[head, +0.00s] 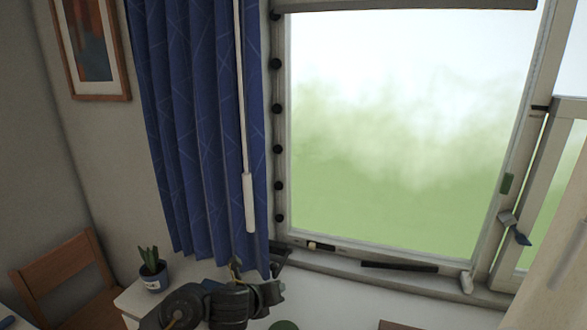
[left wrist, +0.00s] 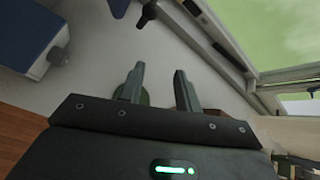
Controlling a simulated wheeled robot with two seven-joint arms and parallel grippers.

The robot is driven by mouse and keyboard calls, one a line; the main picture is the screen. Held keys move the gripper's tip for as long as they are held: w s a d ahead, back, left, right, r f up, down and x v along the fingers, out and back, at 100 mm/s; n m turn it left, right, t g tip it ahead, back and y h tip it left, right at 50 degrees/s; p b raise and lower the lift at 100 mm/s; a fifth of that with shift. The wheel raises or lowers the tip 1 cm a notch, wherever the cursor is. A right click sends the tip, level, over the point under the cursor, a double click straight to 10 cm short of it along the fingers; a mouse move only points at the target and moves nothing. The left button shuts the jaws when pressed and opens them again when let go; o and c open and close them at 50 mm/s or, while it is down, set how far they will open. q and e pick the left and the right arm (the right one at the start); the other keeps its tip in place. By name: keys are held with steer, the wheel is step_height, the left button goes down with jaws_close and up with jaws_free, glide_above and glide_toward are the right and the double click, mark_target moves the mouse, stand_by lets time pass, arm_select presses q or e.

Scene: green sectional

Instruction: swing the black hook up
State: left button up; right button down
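A small black hook (left wrist: 147,14) shows at the top of the left wrist view, against the pale wall near the window frame. What looks like the same dark piece (head: 281,254) is at the lower left window corner in the head view, partly crowded by my arm. My left gripper (left wrist: 159,76) is open and empty, with its two fingers apart and the hook beyond their tips, not touching. In the head view the left gripper (head: 266,290) is dark and seen from behind, below the window corner. My right gripper is not in view.
The window frame (head: 380,259) and sill are to the right, with a dark bar (head: 399,266) on the sill. Blue curtains (head: 195,130) hang left of the window. A potted plant (head: 153,275) stands on a white cabinet. A wooden chair (head: 65,270) is at far left.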

arm_select(q)
steer(key=s+a+f+n+g+y, duration=0.15)
steer(key=s+a+f+n, duration=0.4)
steer(key=s+n, duration=0.6)
steer(key=s+a+f+n+g+y, duration=0.1)
steer(key=s+a+f+n+g, duration=0.2)
steer(key=s+a+f+n, duration=0.6)
steer(key=s+a+f+n+g+y, duration=0.2)
steer(key=s+a+n, duration=0.2)
steer(key=s+n, duration=1)
steer(key=s+f+m+g+b, duration=0.1)
steer(key=s+f+b, duration=0.1)
steer(key=f, duration=1.4)
steer(key=s+f+m+g+b, duration=0.1)
steer(key=s+f+b, duration=0.15)
steer(key=f, duration=1.35)
steer(key=s+a+f+b, duration=0.1)
steer(key=s+a+f, duration=0.1)
steer(key=s+f, duration=1.3)
steer(key=shift+s+a+f+g+b, duration=0.2)
steer(key=shift+s+f+g+b, duration=0.2)
steer(key=shift+f, duration=0.15)
